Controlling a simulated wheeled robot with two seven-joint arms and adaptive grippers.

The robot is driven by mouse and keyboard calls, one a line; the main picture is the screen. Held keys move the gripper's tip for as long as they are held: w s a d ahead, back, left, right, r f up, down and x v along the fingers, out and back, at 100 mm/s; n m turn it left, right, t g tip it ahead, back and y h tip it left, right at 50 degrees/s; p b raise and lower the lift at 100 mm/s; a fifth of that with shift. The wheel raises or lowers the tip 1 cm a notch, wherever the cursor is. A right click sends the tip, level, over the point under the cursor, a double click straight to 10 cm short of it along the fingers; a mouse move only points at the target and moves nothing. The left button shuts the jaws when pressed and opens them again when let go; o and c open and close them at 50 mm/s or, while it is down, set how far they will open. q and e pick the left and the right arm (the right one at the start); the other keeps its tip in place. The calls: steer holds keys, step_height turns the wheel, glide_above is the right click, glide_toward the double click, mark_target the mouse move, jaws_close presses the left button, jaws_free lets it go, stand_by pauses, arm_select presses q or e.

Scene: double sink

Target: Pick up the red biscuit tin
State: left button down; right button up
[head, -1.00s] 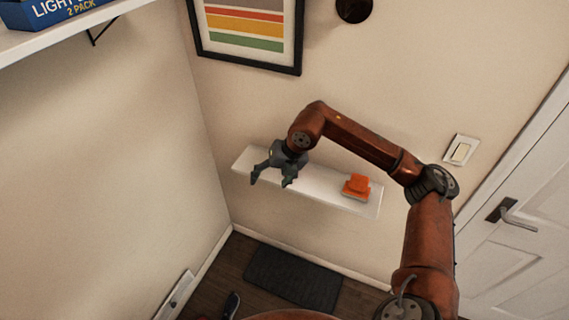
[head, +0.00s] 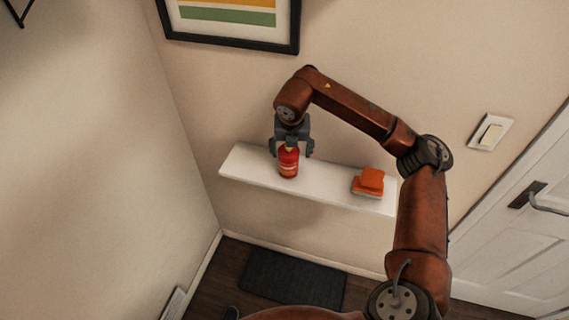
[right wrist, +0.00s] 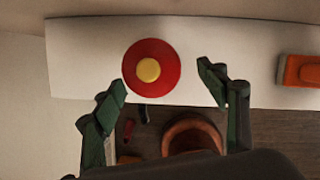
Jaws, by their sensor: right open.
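A red cylinder with a yellow top (head: 289,163) stands upright on the white wall shelf. It may be the red biscuit tin, though it looks more like a bottle. The right wrist view shows it from above as a red disc with a yellow centre (right wrist: 150,68). My right gripper (head: 292,149) is open and empty, pointing down just above the cylinder. In the right wrist view its green fingers (right wrist: 168,86) are apart, with the cylinder just beyond them, nearer the left finger. Whether they touch it is unclear. My left gripper is not in view.
The white shelf (head: 330,188) is narrow. An orange object, perhaps a sponge (head: 371,182), lies on its right part. The shelf's left end is bare. A framed picture (head: 240,38) hangs above, and a door (head: 515,235) is at right. A dark mat (head: 292,281) lies below.

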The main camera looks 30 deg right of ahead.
mark_target(289, 154)
steer(key=shift+a+x, duration=0.1)
steer(key=shift+x, duration=0.65)
steer(key=shift+a+x, duration=0.15)
steer(key=shift+x, duration=0.6)
steer(key=x, duration=0.4)
steer(key=shift+w+f, duration=0.25)
steer(key=shift+f, duration=0.05)
steer(key=shift+a+r, duration=0.1)
steer(key=c, duration=1.3)
